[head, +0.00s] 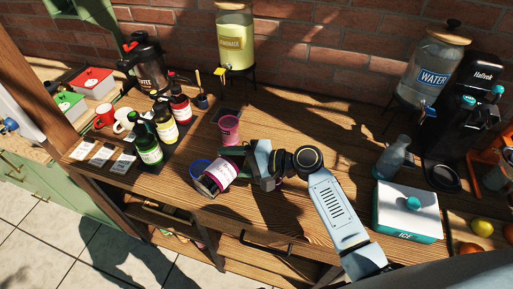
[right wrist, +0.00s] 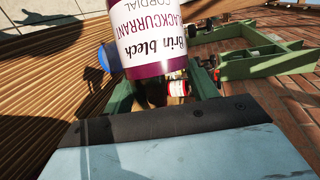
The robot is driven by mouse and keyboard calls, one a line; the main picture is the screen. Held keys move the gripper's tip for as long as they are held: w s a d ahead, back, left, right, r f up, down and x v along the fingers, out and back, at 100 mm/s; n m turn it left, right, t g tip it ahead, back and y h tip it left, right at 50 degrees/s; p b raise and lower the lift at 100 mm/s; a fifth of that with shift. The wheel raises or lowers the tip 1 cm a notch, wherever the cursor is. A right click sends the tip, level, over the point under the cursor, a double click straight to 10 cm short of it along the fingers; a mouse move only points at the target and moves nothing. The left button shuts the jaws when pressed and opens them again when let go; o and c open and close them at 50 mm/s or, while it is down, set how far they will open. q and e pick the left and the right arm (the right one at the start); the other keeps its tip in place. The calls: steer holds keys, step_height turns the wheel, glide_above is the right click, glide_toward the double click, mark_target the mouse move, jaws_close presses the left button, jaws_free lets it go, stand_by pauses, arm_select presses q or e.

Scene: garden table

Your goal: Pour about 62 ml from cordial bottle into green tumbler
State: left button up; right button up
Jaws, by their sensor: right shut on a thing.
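The cordial bottle (head: 217,178), purple with a white label, lies strongly tilted in my right gripper (head: 243,162) over the front part of the table. Its blackcurrant label (right wrist: 160,30) fills the top of the right wrist view, with the text upside down. My right gripper is shut on the bottle; the arm and gripper cover part of it. I cannot make out a green tumbler; it may be hidden behind the bottle or gripper. A blue tumbler (head: 199,167) shows just left of the bottle. My left gripper is not in view.
A pink tumbler (head: 229,127) stands behind the gripper. Several bottles (head: 147,151) stand on the left. A lemonade dispenser (head: 235,40) and a water dispenser (head: 432,70) stand at the back. An ice box (head: 404,226) is on the right. The table's middle back is mostly free.

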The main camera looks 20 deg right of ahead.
mark_target(232, 171)
steer(key=shift+s+a+f+n+h+b, duration=0.15)
steer(key=shift+f+n+h+b, duration=0.25)
steer(key=shift+f+n, duration=0.2)
steer(key=shift+s+a+f+n+h+b, duration=0.15)
steer(key=shift+f+n+h+b, duration=0.15)
steer(key=shift+f+n+b, duration=0.3)
steer(key=shift+w+f+n+t+h, duration=0.1)
steer(key=shift+f+n+t+h, duration=0.3)
steer(key=shift+n+h, duration=0.1)
steer(key=shift+w+d+r+n+h+p, duration=0.2)
steer(key=shift+r+n+h+p, duration=0.1)
steer(key=shift+p, duration=0.15)
steer(key=shift+s+f, duration=0.1)
